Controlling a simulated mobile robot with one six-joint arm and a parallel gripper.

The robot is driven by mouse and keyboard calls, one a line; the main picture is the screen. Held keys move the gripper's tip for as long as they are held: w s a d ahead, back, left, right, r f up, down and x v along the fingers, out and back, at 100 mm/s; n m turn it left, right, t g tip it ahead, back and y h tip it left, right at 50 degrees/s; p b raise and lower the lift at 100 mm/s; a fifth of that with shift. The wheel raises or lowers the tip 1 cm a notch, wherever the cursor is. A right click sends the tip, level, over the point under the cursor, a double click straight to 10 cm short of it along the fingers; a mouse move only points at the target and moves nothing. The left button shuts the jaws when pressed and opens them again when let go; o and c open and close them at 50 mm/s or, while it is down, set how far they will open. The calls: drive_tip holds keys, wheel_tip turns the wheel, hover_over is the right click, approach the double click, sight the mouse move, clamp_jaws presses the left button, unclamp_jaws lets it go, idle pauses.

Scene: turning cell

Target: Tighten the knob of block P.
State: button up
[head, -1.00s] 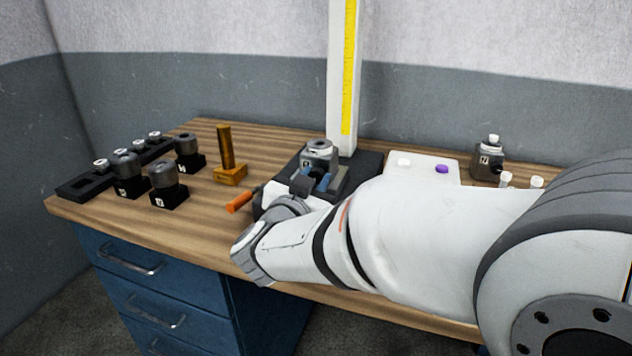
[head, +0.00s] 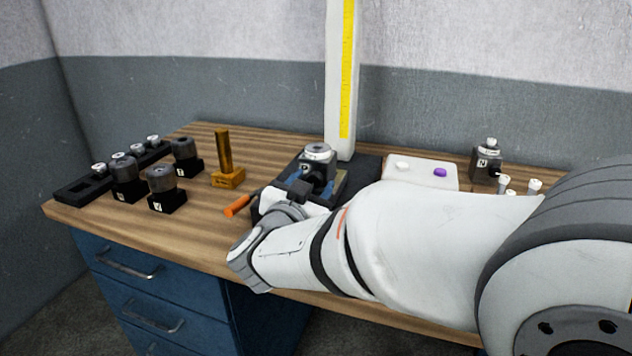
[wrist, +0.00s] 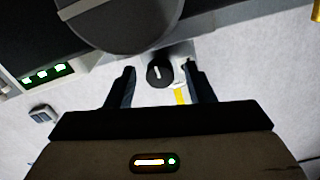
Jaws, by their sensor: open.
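Block P (head: 305,169), dark with a pale grey round top, stands on a black base plate (head: 366,170) at the middle of the bench. My gripper (head: 312,186) is at its near side, with the arm coming from the right. In the wrist view my gripper (wrist: 160,80) is open, one dark finger on each side of a small black knob (wrist: 160,73) with a white line. Gaps show between knob and fingers; whether the knob is at fingertip depth is unclear. A large dark grey disc (wrist: 120,20) is above the knob. The knob is hidden in the head view.
Several dark blocks with round tops, one here (head: 166,188), and a black rack (head: 80,190) stand left. Block N (head: 487,160) and a white box with buttons (head: 420,178) are right. A ruled column (head: 341,90) rises behind.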

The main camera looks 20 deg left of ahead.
drive_tip(key=s, duration=0.7)
drive_tip(key=shift+s+a+p, duration=0.25)
drive_tip(key=shift+p, duration=0.1)
drive_tip(key=w+d+r+y+p, duration=0.1)
drive_tip(key=w, duration=0.1)
drive_tip(key=w+d+r+n+g+y+p, duration=0.1)
drive_tip(key=y+p, duration=0.1)
drive_tip(key=w+d+r+n+g+y+p, duration=0.1)
drive_tip(key=w+r, duration=0.1)
drive_tip(key=shift+w+r+y, duration=0.1)
drive_tip(key=shift+w+y, duration=0.2)
drive_tip(key=s+d+f+g+h+p, duration=0.1)
drive_tip(key=s+d+g+p, duration=0.2)
drive_tip(key=d, duration=0.6)
drive_tip(key=s+d+f+n+g+h+p, duration=0.1)
drive_tip(key=s+d+g+p, duration=0.3)
drive_tip(key=s+d+g, duration=0.2)
drive_tip(key=s+d+f+g+h+p, duration=0.1)
drive_tip(key=s+d+g+p, duration=0.2)
drive_tip(key=s+d, duration=0.5)
drive_tip(key=d+g, duration=0.1)
drive_tip(key=d, duration=0.4)
drive_tip(key=shift+p, duration=0.3)
drive_tip(key=shift+d, duration=0.1)
